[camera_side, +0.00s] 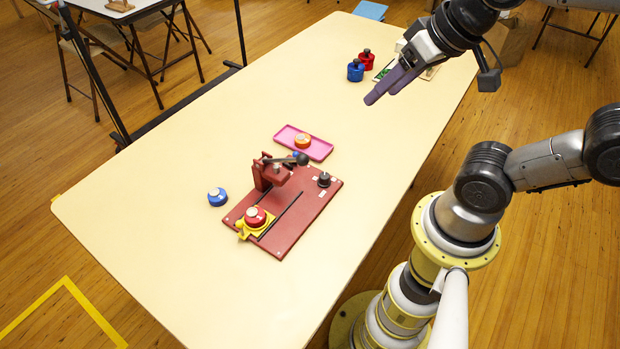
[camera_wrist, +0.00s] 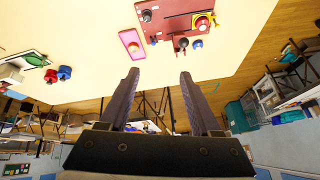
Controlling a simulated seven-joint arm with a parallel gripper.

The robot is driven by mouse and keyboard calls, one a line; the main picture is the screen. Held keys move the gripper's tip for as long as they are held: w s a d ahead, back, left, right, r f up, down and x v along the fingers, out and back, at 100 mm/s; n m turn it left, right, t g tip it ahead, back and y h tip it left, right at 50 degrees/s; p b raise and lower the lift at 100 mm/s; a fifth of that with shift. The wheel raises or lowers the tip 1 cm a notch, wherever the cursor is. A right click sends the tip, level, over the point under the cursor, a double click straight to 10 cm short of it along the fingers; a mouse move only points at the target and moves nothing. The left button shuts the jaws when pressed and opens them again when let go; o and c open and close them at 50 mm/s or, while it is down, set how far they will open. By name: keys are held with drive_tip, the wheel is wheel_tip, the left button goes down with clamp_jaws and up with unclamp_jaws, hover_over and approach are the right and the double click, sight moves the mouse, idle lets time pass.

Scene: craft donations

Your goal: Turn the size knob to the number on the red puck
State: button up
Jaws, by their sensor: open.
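The dark red press (camera_side: 293,221) sits on the table with a lever ending in a dark ball (camera_side: 302,159). A black knob (camera_side: 324,180), which looks like the size knob, stands at its right end; its setting is too small to read. It also shows in the wrist view (camera_wrist: 147,16). The red puck (camera_side: 255,215) sits in a yellow holder (camera_side: 244,231) on the press's near left end; it has a pale top, and no number is legible. It also shows in the wrist view (camera_wrist: 202,22). My gripper (camera_side: 382,94) is open and empty above the table, well apart from the press.
A pink tray (camera_side: 282,137) holding an orange puck (camera_side: 302,140) lies behind the press. A blue puck (camera_side: 217,196) lies to its left. Red (camera_side: 366,61) and blue (camera_side: 355,71) dark-knobbed items stand at the far end. Between them and the tray, the table (camera_side: 240,110) is clear.

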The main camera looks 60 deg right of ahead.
drive_tip(key=w+f+m+g, duration=0.2)
drive_tip(key=w+m, duration=0.2)
drive_tip(key=w, duration=0.3)
drive_tip(key=m+g, duration=0.3)
drive_tip(key=g, duration=0.1)
hover_over(324, 175)
wheel_tip(324, 175, down, 16)
drive_tip(key=r, duration=0.1)
wheel_tip(324, 175, down, 14)
drive_tip(key=shift+f, duration=0.2)
clamp_jaws()
